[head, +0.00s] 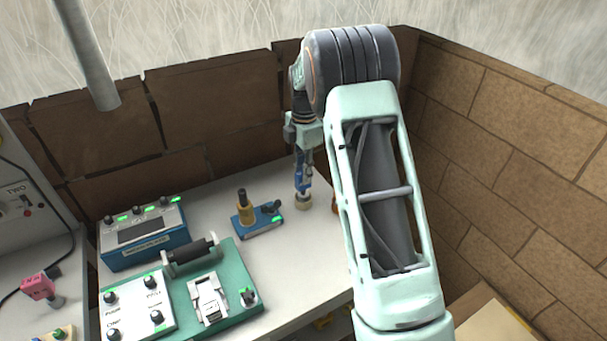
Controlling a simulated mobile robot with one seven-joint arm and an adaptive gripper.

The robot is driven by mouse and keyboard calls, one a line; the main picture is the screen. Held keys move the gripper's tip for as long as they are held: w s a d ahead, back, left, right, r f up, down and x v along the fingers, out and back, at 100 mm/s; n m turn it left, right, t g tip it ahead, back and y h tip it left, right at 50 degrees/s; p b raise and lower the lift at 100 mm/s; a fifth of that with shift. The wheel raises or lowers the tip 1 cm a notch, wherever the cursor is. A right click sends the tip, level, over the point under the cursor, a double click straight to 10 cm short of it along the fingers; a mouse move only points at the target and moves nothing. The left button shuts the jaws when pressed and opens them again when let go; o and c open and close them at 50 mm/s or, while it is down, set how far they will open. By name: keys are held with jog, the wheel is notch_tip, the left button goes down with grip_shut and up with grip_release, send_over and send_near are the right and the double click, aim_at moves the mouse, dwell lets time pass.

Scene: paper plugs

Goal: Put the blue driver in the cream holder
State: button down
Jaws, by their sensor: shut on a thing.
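My gripper (304,163) points down near the back of the white table and is shut on the blue driver (302,186). The driver hangs roughly upright below the fingers. The small round cream holder (303,203) stands on the table directly under the driver, in line with it in the head view. The driver's lower end meets the holder in the picture. I cannot tell whether the tip is inside the holder or just above it.
A blue base (262,225) with a yellow, black-topped piece stands left of the holder. An orange thing (334,205) is partly hidden by my arm. A green panel (240,262) and a blue box (145,243) fill the left. Brick walls close the back and right.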

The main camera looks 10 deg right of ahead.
jog(key=shift+f, duration=0.9)
jog(key=c, duration=1.7)
grip_release()
jog(key=shift+c, duration=0.2)
notch_tip(320, 180, up, 12)
jog(key=b, duration=0.1)
jog(key=shift+r, duration=0.15)
